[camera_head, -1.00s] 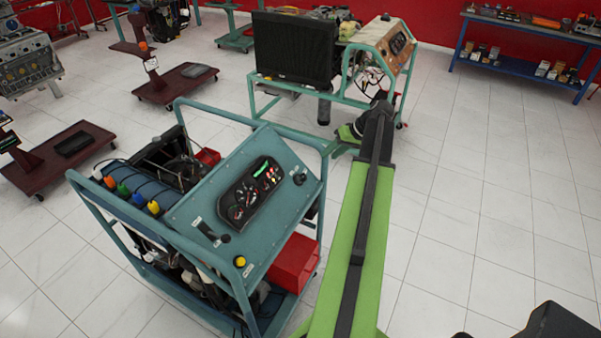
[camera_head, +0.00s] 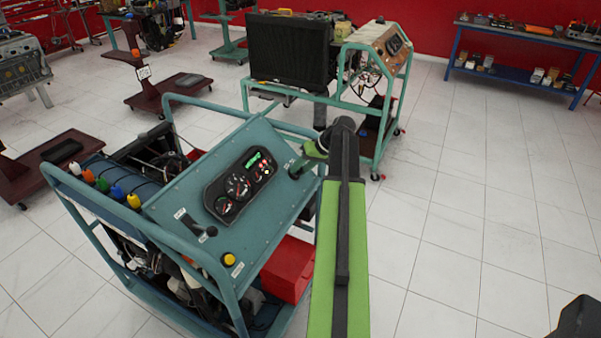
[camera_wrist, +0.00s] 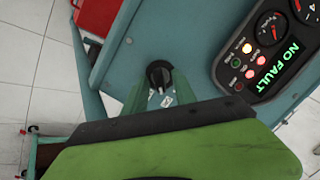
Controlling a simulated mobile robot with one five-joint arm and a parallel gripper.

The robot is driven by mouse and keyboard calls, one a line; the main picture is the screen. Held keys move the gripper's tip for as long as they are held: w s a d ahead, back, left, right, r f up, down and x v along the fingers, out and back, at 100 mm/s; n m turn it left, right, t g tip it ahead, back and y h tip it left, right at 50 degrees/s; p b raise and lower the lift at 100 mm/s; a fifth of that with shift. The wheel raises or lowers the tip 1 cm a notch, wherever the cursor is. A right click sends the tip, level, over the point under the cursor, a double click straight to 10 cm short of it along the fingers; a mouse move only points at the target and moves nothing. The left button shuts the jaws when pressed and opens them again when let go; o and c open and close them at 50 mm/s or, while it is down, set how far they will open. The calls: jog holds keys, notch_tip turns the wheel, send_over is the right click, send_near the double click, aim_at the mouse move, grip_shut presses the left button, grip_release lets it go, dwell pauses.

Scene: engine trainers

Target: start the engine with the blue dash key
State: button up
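The blue dash (camera_head: 170,200) is a sloped blue-teal panel on a wheeled engine frame. Its key is a round black knob (camera_wrist: 159,74) in the wrist view, with a small white label below it.
The gauge cluster (camera_head: 240,185) beside the key shows lit lamps and "NO FAULT". A black lever (camera_head: 198,226) and a yellow button (camera_head: 229,259) are lower on the panel. A red box (camera_head: 288,268) sits below. Another trainer (camera_head: 365,60) stands behind; the floor at right is clear.

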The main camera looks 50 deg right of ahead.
grip_shut()
jog(key=shift+n, duration=0.3)
jog(key=n, duration=0.3)
jog(key=shift+a+h+p, duration=0.1)
jog(key=shift+h+p, duration=0.2)
jog(key=shift+p, duration=0.05)
jog(key=shift+a+n+h, duration=0.1)
jog(key=shift+n+h, duration=0.3)
jog(key=shift+n, duration=1.9)
grip_release()
